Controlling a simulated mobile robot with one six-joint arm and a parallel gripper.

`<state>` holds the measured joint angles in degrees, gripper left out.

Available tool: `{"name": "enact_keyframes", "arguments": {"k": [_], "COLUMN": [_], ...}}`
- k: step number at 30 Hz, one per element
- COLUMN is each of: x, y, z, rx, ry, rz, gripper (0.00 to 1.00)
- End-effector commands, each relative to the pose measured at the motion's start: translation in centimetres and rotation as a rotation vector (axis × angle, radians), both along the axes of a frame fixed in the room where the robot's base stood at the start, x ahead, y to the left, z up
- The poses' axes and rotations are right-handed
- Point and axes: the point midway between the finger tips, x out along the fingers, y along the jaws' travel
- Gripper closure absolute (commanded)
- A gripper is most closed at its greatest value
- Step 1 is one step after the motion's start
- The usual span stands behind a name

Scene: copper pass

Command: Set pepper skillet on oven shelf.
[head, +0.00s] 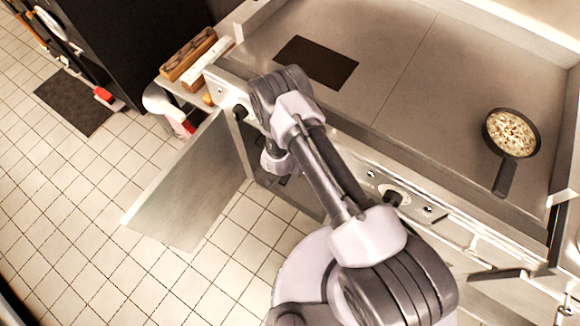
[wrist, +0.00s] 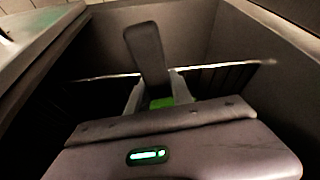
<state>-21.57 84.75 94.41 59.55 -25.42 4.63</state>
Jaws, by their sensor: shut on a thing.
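My gripper (wrist: 156,85) is shut on a dark, flat handle, taken as the pepper skillet (wrist: 145,52), inside the oven cavity. The handle rises between the fingers towards the top of the wrist view. The skillet's pan and contents cannot be made out. A bright green patch shows between the fingers. The oven shelf (wrist: 225,65) shows as a pale rail with dark bars on both sides of the gripper. Whether the skillet touches the shelf cannot be told. In the head view my arm reaches down into the open oven and hides the gripper.
The oven door (head: 190,180) stands open to the left. Another skillet (head: 511,133) with pale food sits on the steel counter (head: 440,95) at right. A dark plate (head: 316,62) lies farther back. Cavity walls (wrist: 240,35) surround the gripper. A wooden box (head: 188,55) stands at left.

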Motion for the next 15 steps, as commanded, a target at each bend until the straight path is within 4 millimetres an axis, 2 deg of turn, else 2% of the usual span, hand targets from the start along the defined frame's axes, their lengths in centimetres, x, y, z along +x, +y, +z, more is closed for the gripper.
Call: {"name": "enact_keyframes", "arguments": {"k": [12,13,15], "x": [0.58,0.61,0.64], "y": [-0.73,-0.74,-0.74], "z": [0.08,0.09,0.11], "rx": [0.001,0.002,0.001], "ry": [-0.003,-0.003,-0.004], "rz": [-0.001,-0.002,-0.002], "gripper": [1.0,0.67,0.53]}}
